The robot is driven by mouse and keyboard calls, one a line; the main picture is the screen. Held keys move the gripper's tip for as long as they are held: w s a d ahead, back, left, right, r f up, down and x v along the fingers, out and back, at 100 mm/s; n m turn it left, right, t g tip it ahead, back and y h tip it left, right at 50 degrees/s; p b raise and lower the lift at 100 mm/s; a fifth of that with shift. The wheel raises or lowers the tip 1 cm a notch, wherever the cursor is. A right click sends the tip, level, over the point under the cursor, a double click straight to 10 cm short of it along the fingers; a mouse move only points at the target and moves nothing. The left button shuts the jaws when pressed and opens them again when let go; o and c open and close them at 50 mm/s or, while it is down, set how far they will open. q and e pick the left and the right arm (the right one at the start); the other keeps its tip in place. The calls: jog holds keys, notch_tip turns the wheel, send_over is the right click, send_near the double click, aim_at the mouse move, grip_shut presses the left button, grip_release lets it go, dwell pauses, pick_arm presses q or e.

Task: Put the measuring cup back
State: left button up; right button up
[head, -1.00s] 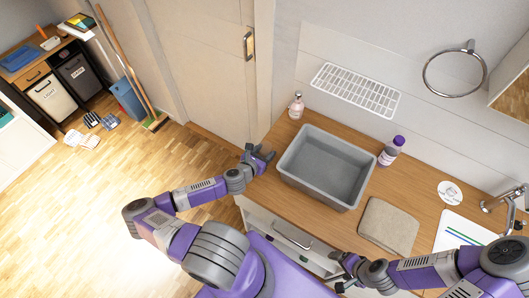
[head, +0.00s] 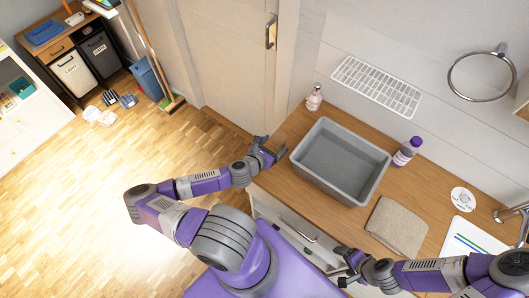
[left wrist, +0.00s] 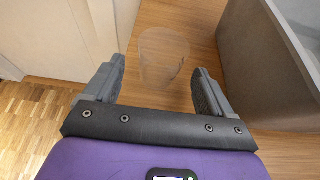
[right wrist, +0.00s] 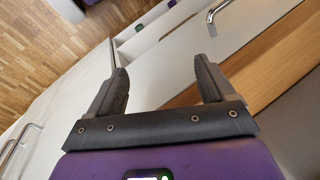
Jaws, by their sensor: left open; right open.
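The measuring cup (left wrist: 160,58) is a clear, see-through cup on the wooden counter in the left wrist view. I cannot make it out in the head view. My left gripper (head: 268,152) is open at the counter's left end; its fingers (left wrist: 155,88) point toward the cup, which shows just beyond and between them, not gripped. My right gripper (head: 346,268) is open in front of the cabinet, and its fingers (right wrist: 160,88) are empty in the right wrist view. The white cabinet front with a drawer handle (head: 299,226) is below the counter.
A grey basin (head: 311,178) stands right of the left gripper. A pink bottle (head: 314,98), a purple-capped bottle (head: 405,153) and a folded cloth (head: 396,227) are on the counter (head: 273,176). A white rack (head: 377,87) is on the wall. The door is at the left.

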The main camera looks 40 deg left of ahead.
pick_arm(q)
jog(key=v, duration=0.8)
jog(key=shift+s, duration=0.2)
